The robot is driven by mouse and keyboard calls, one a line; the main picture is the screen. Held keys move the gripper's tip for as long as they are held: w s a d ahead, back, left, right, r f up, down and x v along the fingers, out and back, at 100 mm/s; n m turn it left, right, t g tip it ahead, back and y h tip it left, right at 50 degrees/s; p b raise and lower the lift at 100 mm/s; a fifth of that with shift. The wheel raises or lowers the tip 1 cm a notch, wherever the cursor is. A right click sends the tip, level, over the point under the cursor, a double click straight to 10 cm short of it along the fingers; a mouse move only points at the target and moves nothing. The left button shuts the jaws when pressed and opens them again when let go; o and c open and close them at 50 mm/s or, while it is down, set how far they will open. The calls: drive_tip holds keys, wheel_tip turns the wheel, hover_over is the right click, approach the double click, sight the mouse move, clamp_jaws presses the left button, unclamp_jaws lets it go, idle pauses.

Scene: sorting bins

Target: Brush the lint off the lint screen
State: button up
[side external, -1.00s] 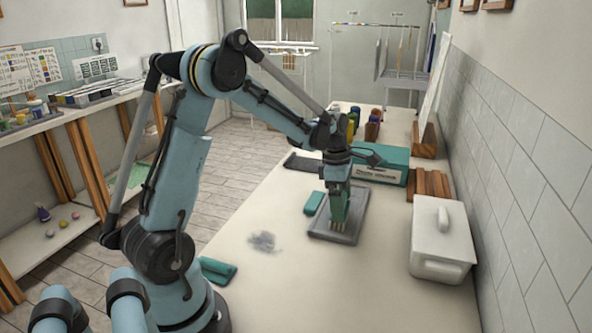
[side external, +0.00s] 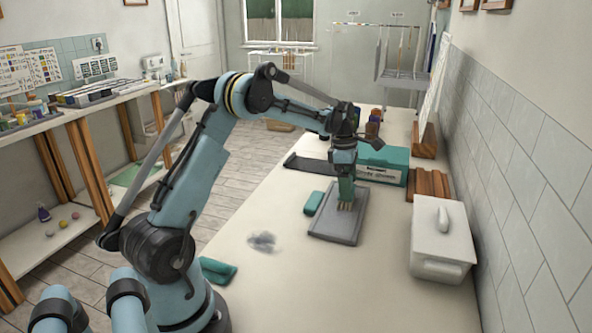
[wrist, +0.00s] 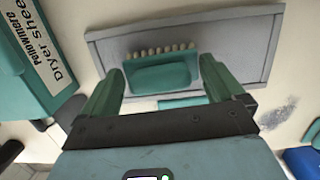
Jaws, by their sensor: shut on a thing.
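My gripper (side external: 345,188) is shut on a teal brush (wrist: 158,76) with pale bristles. The brush is over the lint screen (side external: 334,228), a flat grey-framed panel lying on the table. In the wrist view the brush sits between my two teal fingers, with the bristles along its upper edge, against the screen (wrist: 230,47). In the side view the bristles are at the screen's far half; I cannot tell if they touch. A grey smudge of lint (side external: 262,241) lies on the table left of the screen. The visible screen surface looks plain grey.
A teal dryer-sheet box (side external: 384,163) stands behind the screen. A small teal block (side external: 313,203) lies at its left and another teal item (side external: 217,270) nearer my base. A white lidded bin (side external: 441,240) stands at right. The front table is clear.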

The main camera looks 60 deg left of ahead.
drive_tip(key=shift+w+a, duration=2.45)
drive_tip(key=shift+s+d, duration=6.9)
drive_tip(key=shift+s+a, duration=0.15)
drive_tip(key=shift+s, duration=0.4)
drive_tip(key=shift+a, duration=0.25)
drive_tip(key=shift+w+a, duration=6.85)
drive_tip(key=shift+w, duration=0.1)
drive_tip(key=shift+s+d, duration=6.9)
drive_tip(key=shift+d, duration=0.05)
drive_tip(key=shift+s+d+r, duration=0.15)
wheel_tip(320, 180, up, 8)
